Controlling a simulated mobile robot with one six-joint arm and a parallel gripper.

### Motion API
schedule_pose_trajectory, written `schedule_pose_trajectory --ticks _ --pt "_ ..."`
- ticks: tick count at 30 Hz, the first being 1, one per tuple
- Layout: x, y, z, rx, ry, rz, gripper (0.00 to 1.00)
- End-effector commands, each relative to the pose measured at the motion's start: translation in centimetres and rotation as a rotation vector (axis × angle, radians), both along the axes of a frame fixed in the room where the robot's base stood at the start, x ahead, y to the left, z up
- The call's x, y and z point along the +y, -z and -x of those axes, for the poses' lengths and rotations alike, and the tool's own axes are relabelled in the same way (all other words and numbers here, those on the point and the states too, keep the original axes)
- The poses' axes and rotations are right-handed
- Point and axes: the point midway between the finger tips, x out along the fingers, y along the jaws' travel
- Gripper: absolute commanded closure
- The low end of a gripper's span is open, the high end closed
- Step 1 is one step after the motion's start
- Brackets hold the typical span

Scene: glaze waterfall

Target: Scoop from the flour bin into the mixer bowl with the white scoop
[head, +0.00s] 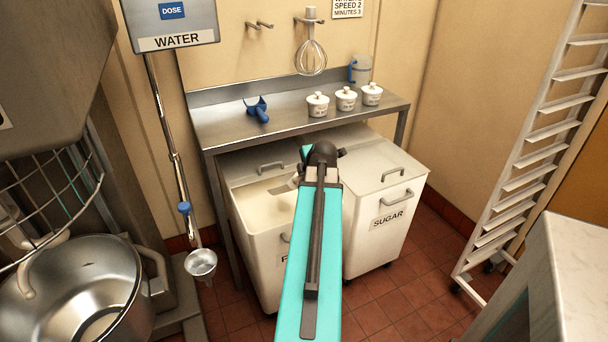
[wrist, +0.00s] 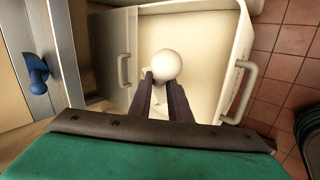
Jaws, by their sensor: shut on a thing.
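My gripper (wrist: 163,88) is shut on the white scoop (wrist: 167,65), whose round white end shows just past the fingertips in the wrist view. The scoop is over the open flour bin (wrist: 243,45), with pale flour (wrist: 205,60) below it. I cannot tell whether the scoop touches the flour or holds any. In the head view, the flour bin (head: 256,250) stands under the steel shelf with its top partly open. My arm hides most of the gripper and scoop there, and part of the bin's label. The steel mixer bowl (head: 75,295) is at the lower left.
A closed sugar bin (head: 375,235) stands right of the flour bin. A blue scoop (head: 258,109) and several small white pots lie on the shelf (head: 220,130). A water pipe (head: 174,150) with a small funnel (head: 200,264) hangs between bowl and bin. A rack (head: 530,155) stands right.

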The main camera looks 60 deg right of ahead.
Motion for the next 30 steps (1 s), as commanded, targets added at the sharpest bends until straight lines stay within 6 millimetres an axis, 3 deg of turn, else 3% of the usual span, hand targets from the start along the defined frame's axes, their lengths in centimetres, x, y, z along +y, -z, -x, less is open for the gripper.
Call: schedule_pose_trajectory --ticks 30 --pt "-0.6 8.3 -0.6 0.000 0.001 0.000 1.00"
